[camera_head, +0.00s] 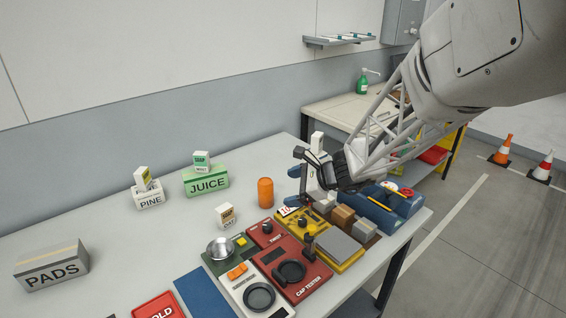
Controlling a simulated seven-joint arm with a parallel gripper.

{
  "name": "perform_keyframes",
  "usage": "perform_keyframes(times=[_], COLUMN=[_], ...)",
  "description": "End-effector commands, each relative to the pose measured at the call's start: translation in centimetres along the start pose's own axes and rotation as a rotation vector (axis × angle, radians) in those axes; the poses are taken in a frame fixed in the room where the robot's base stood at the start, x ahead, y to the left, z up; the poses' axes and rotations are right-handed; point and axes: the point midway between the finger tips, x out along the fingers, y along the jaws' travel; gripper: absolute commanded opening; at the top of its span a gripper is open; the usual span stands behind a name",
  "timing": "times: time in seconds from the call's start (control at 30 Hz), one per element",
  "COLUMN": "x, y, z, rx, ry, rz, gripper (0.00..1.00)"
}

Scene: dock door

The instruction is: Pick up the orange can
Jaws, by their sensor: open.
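The orange can (265,193) stands upright on the grey table (110,232), near its middle and behind the row of testing devices. My gripper (306,178) is to the right of the can, above the devices and apart from the can. Its dark fingers are open, and I see nothing between them. The can is fully in view.
A small soap box (225,216) stands left of the can. The green JUICE box (206,181) and white PINE box (149,196) are farther left. The red cap tester (297,273) and yellow scale (335,248) crowd the front. The table's left part is mostly clear.

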Motion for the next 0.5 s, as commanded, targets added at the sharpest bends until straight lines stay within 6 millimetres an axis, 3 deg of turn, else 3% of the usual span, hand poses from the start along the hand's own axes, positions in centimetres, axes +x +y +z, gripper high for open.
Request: perform_keyframes(times=[0.3,0.5], x=[7.0,9.4], y=[-4.8,-6.2], z=[-4.3,-6.2], rx=[0.347,0.476], ry=[-0.093,-0.125], rz=[-0.134,-0.186], gripper=[0.88,0.88])
